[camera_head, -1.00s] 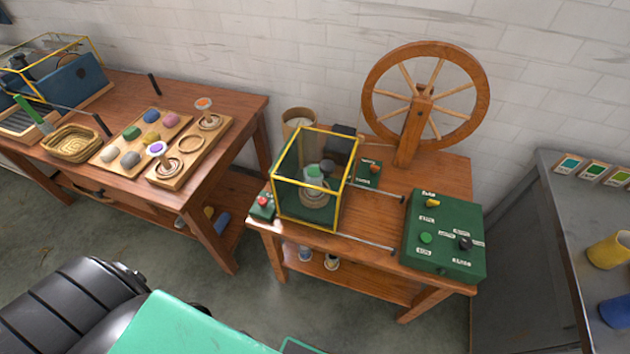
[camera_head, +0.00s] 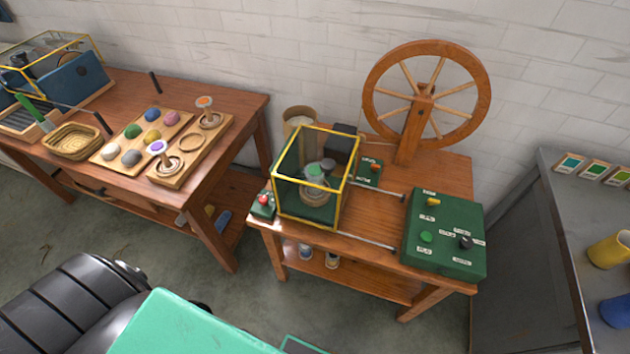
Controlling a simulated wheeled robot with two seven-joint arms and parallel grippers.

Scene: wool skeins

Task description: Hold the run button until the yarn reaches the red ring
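The green control box (camera_head: 445,250) sits at the right front of the middle wooden table. It carries a green button (camera_head: 426,237), a yellow knob (camera_head: 433,202) and a black knob (camera_head: 465,242). Its labels are too small to read, so I cannot tell for certain which is the run button. A yellow-framed clear guard (camera_head: 345,190) stands left of it over a bobbin with yarn (camera_head: 315,185). No red ring can be made out on the bobbin. Neither of my grippers is in view.
A large wooden wheel (camera_head: 418,130) stands behind the guard. A small green box with a red button (camera_head: 263,204) is at the table's left edge. The left table holds a tray of coloured wool balls (camera_head: 112,152). A grey table (camera_head: 570,215) with cups is at right.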

